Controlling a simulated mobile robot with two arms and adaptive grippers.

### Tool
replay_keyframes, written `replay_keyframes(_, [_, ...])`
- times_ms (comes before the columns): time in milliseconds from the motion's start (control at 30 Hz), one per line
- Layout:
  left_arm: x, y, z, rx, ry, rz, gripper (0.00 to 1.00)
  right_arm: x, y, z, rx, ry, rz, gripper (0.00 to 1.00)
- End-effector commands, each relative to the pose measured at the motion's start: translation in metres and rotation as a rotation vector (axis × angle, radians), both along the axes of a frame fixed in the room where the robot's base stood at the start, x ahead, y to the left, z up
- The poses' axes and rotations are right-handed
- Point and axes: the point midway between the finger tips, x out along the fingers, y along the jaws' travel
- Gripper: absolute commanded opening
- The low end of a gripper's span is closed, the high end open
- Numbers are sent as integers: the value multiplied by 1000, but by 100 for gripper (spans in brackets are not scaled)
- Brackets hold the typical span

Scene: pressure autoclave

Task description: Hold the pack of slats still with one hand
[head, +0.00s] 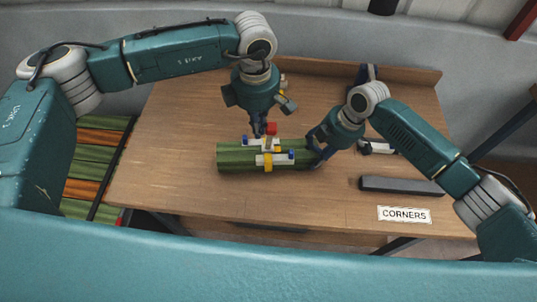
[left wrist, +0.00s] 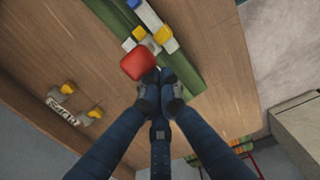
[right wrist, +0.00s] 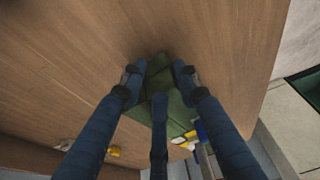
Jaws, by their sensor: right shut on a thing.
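The pack of green slats (head: 233,158) lies on the wooden table. Two white clamp-like pieces with yellow and blue parts (head: 274,159) sit across it. My right gripper (head: 318,149) is shut on the right end of the pack; in the right wrist view its fingers stand on either side of the green slats (right wrist: 158,68). My left gripper (head: 265,132) is above the pack's far side, beside a red piece (head: 271,128). In the left wrist view its fingertips (left wrist: 160,82) are together next to the red piece (left wrist: 138,65), with nothing visible between them.
A dark grey bar (head: 400,186) and a "CORNERS" label (head: 404,215) are on the table's right side. Green and orange slats (head: 95,155) lie in a rack at left. A raised board edges the table's back (head: 410,75). The left part of the tabletop is clear.

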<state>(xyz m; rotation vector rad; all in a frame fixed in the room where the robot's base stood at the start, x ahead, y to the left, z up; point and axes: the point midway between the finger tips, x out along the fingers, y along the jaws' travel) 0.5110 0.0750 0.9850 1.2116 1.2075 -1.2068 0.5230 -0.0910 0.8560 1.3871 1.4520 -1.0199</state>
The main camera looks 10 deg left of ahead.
Motion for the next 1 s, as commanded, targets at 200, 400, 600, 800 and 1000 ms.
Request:
replay_keyframes(200, [1, -12, -3, 0, 1, -1, 0, -2, 2, -3, 2, 4, 2, 0])
replay_keyframes(400, [3, -22, -4, -1, 1, -1, 0, -2, 2, -3, 2, 4, 2, 0])
replay_keyframes(600, [4, -32, -5, -2, 1, -1, 0, -2, 2, -3, 3, 3, 2, 0])
replay_keyframes(800, [4, -26, -4, -2, 0, 0, 0, -2, 2, -3, 3, 3, 2, 0])
replay_keyframes(1000, [2, -12, -2, -2, 0, 1, 0, -2, 2, -3, 3, 3, 2, 0])
